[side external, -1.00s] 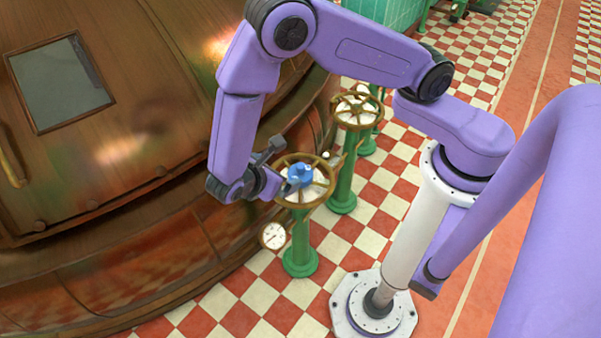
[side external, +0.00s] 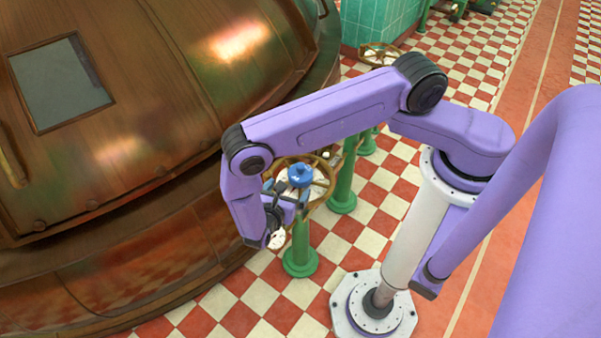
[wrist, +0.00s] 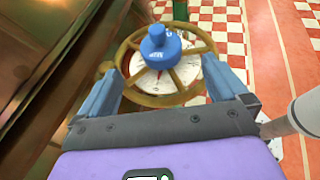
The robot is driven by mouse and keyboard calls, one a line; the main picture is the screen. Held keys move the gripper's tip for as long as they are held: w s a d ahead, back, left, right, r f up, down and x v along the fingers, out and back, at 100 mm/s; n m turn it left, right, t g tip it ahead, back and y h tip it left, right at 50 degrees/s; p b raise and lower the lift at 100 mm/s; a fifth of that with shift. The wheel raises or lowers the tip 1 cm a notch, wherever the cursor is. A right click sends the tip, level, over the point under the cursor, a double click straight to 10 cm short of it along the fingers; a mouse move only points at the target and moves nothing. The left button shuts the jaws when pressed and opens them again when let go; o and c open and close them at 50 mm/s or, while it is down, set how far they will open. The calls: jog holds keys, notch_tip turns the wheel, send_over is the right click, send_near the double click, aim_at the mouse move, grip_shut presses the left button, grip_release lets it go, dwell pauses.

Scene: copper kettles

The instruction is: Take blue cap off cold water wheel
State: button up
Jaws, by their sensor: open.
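The blue cap (side external: 300,175) sits on the hub of the brass cold water wheel (side external: 325,188), which stands on a green post. In the wrist view the cap (wrist: 159,48) is at the centre of the wheel (wrist: 178,98), in front of a white dial face. My gripper (side external: 287,199) is just in front of the wheel in the side view. In the wrist view my gripper's two blue fingers (wrist: 168,82) are spread wide, one on each side of the wheel, with nothing between them touching the cap. Part of the wheel is hidden by my arm in the side view.
A large copper kettle (side external: 130,110) fills the left side, close to my gripper. A small gauge (side external: 277,239) is below my gripper. The checkered floor (side external: 240,305) is open in front.

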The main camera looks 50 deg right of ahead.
aim_at(299, 174)
jog(key=x, duration=0.7)
jog(key=shift+w+d+f, duration=0.1)
jog(key=shift+d+f, duration=0.05)
jog(key=shift+d, duration=0.1)
jog(key=shift+f+x, duration=0.15)
jog(key=shift+x, duration=1.2)
jog(key=shift+f+x, duration=0.1)
jog(key=shift+x, duration=1.2)
jog(key=shift+a, duration=0.1)
jog(key=c, duration=0.9)
jog(key=shift+r, duration=0.1)
